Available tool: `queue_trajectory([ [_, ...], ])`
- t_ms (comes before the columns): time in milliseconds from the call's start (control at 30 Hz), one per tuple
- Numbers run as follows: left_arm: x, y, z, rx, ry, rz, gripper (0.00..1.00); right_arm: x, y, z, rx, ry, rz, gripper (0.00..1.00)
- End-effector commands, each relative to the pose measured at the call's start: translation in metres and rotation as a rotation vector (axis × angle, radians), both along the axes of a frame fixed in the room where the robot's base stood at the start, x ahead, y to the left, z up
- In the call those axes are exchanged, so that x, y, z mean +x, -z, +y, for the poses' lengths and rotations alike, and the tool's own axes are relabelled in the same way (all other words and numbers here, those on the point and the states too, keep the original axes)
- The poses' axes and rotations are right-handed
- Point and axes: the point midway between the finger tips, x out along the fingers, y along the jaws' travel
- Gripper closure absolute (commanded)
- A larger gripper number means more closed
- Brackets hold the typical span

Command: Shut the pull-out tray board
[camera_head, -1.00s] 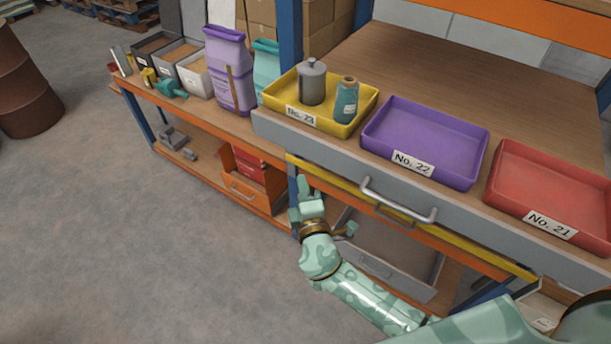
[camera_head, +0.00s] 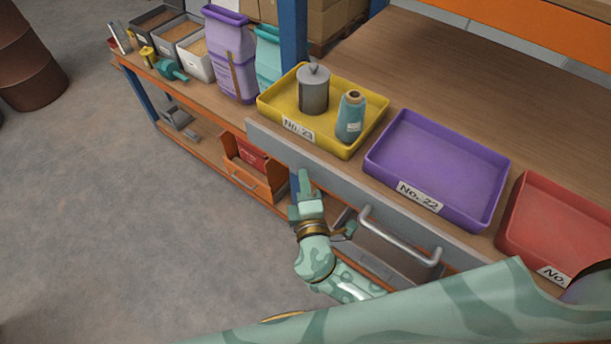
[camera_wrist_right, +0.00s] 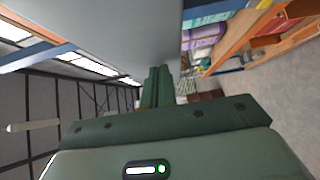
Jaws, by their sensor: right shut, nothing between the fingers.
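The pull-out tray board has a long grey front (camera_head: 345,185) with a silver bar handle (camera_head: 400,236). It stands out from the bench towards me. My right gripper (camera_head: 305,182) is shut and empty, in front of the grey front and left of the handle. In the right wrist view its closed fingers (camera_wrist_right: 158,86) lie close to a plain grey surface (camera_wrist_right: 130,35); I cannot tell whether they touch. My left gripper is not in view.
An orange bin (camera_head: 250,175) sits on the lower shelf.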

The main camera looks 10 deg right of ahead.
Motion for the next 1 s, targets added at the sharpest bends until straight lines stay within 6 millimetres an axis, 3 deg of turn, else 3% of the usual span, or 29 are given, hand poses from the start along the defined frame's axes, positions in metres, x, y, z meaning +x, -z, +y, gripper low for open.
queue_trajectory([
  [267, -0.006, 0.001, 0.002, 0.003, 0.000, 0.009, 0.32, 0.001, 0.000, -0.001, 0.000, 0.000, 0.000, 1.00],
  [467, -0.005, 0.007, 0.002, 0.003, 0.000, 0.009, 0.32, 0.010, 0.002, -0.013, -0.001, 0.002, -0.001, 1.00],
  [667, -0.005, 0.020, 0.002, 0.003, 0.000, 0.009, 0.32, 0.035, 0.003, -0.042, -0.001, 0.002, -0.004, 1.00],
  [1000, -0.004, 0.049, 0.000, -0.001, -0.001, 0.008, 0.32, 0.092, 0.003, -0.108, -0.001, 0.003, -0.004, 1.00],
])
